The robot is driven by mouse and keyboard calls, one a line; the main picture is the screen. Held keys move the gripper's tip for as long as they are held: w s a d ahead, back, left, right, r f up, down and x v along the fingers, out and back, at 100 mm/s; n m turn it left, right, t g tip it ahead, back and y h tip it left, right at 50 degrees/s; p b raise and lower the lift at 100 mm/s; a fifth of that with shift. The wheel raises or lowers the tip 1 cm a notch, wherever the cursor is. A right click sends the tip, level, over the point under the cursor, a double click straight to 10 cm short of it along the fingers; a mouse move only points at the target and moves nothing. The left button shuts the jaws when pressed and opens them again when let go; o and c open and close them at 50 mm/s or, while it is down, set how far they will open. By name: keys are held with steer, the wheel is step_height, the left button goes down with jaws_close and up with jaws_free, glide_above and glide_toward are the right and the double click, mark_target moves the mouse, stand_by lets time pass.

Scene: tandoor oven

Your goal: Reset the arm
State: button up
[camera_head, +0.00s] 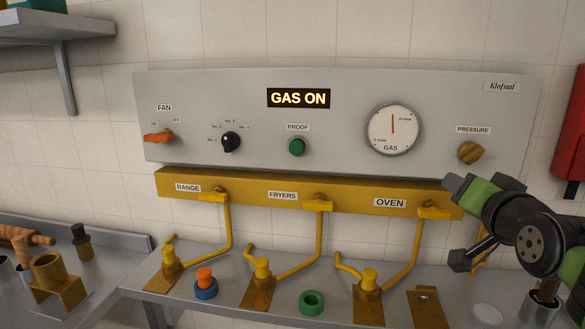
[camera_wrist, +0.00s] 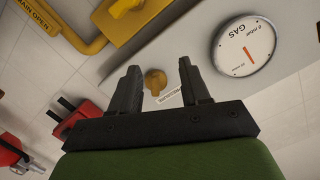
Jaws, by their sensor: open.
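My gripper (camera_head: 457,222) is at the right in the head view, in front of the right end of the panel and the yellow manifold bar. In the wrist view my gripper (camera_wrist: 159,68) has its two dark fingers apart with nothing between them. Beyond them is the brass pressure knob (camera_wrist: 155,80); it also shows in the head view (camera_head: 471,152), above the gripper. The fingers appear clear of the knob. The grey control panel (camera_head: 350,90) has a lit GAS ON display (camera_head: 298,98) and a gas gauge (camera_head: 393,129) whose needle points nearly straight up.
The yellow bar (camera_head: 300,192) carries range, fryers and oven valves, with pipes down to brass fittings on the steel shelf. A green ring (camera_head: 312,302) and an orange-and-blue piece (camera_head: 205,284) stand there. A red object (camera_head: 570,135) hangs at the right wall.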

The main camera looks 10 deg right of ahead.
steer(key=s+a+f+n+g+y, duration=0.1)
steer(key=s+a+f+n+g, duration=0.1)
steer(key=s+a+f, duration=0.3)
steer(key=s+a+f+n+g+y, duration=0.1)
steer(key=a+f+g+y, duration=0.1)
steer(key=a+f, duration=0.35)
steer(key=s+a+f+n+g, duration=0.3)
steer(key=s+a+f, duration=0.25)
steer(key=s, duration=0.25)
steer(key=s+a+f+n+g, duration=0.2)
steer(key=s+a+f+g, duration=0.15)
steer(key=s+f, duration=0.35)
step_height(320, 180, up, 11)
steer(key=s+p, duration=0.1)
steer(key=p, duration=1.1)
steer(key=shift+s+a+r+y, duration=0.15)
steer(key=shift+r+y, duration=0.05)
steer(key=shift+y, duration=0.1)
steer(key=shift+c, duration=0.4)
